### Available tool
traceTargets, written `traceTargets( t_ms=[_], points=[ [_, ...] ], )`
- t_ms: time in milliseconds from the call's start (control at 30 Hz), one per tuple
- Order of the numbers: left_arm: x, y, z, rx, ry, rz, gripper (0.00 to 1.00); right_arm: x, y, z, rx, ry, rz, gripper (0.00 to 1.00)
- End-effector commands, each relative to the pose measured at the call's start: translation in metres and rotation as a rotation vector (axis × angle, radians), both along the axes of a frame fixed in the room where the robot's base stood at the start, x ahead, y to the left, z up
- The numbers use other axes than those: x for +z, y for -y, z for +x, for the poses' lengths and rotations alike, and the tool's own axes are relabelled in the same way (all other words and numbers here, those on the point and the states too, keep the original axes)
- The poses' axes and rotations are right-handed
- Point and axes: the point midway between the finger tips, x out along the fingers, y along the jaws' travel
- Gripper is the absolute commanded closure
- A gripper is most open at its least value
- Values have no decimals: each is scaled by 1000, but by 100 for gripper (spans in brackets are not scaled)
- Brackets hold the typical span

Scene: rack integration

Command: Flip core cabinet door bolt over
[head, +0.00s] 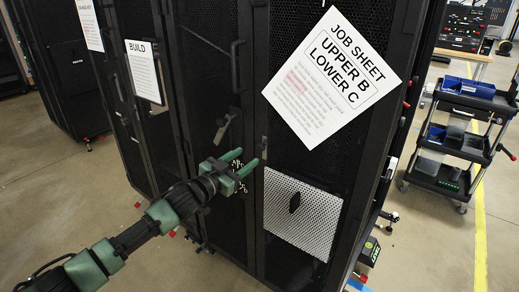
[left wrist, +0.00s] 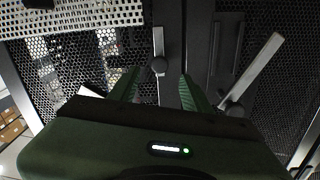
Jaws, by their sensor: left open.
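The core cabinet (head: 262,90) stands in front of me with black mesh doors. A slim upright metal bolt (head: 264,148) sits on the seam at the door edge, above a white perforated panel. My left gripper (head: 246,158) is open and empty, with green fingers pointing at the bolt. In the left wrist view its fingertips (left wrist: 158,74) lie on either side of the knob; I cannot tell whether they touch it. My right gripper is out of view.
A tilted metal lever (head: 222,128) is on the neighbouring door, close to my gripper; it also shows in the left wrist view (left wrist: 252,72). A job sheet (head: 331,77) hangs above the perforated panel (head: 298,215).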

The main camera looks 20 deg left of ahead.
Motion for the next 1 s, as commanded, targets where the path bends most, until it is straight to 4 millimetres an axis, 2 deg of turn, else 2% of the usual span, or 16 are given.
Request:
traceTargets(
  t_ms=[200,333,533,767,933,1000],
  points=[
    [3,13,36,1,1,1,52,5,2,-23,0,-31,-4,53],
    [2,18,50,2,1,1,52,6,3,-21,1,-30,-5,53],
    [0,22,60,0,1,2,52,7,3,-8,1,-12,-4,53],
    [0,22,60,1,0,2,52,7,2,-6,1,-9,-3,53],
    [0,22,60,1,0,2,99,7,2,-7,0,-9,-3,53],
    [0,22,60,1,0,2,100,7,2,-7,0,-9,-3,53]
  ],
)
